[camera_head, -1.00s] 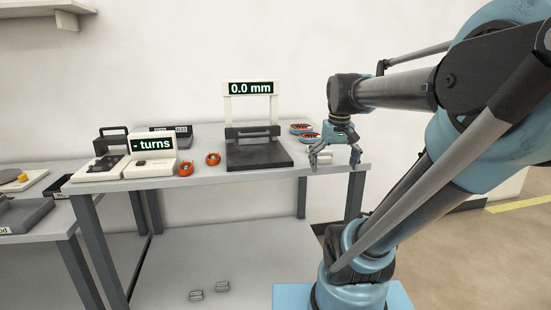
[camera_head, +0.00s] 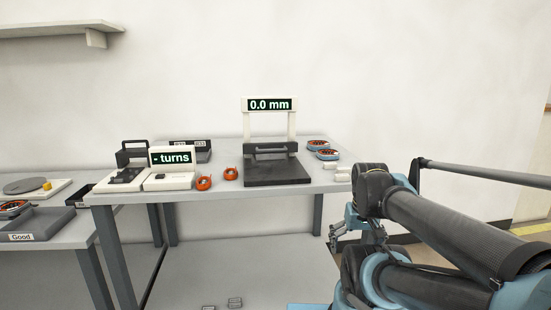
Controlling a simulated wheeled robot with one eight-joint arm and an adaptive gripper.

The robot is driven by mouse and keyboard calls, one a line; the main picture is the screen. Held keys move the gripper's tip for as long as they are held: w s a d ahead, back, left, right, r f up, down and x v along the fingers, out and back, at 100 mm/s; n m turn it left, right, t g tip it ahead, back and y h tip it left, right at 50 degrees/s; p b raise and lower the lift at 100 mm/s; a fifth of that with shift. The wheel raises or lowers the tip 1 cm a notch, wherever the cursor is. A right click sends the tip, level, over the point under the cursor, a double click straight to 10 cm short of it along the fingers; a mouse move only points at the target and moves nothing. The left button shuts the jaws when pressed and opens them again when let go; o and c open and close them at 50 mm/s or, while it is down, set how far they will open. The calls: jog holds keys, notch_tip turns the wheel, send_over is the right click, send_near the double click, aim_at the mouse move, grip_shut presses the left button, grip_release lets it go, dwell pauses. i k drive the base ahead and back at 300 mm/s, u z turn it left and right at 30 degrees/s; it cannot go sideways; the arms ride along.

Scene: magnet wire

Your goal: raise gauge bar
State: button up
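The gauge (camera_head: 278,174) stands on the table, with a dark base plate, two white uprights and a display reading "0.0 mm". The dark gauge bar (camera_head: 270,149) with its handle lies low across the uprights, close to the base. My gripper (camera_head: 335,240) is at the lower right, below table height in the picture and in front of the table's right end, well apart from the gauge. Its fingers look spread with nothing between them, but they are small and partly hidden by the wrist.
Two orange coils (camera_head: 204,183) lie left of the gauge, beside a counter showing "- turns" (camera_head: 172,158). Blue-and-orange coils (camera_head: 323,154) and white blocks (camera_head: 343,173) lie to its right. A tray marked "Good" (camera_head: 40,222) is on the left table. The tabletop (camera_head: 230,195) before the gauge is clear.

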aim_at(267, 150)
jog(key=z, duration=0.5)
jog(key=k, duration=0.95)
jog(key=u, duration=0.35)
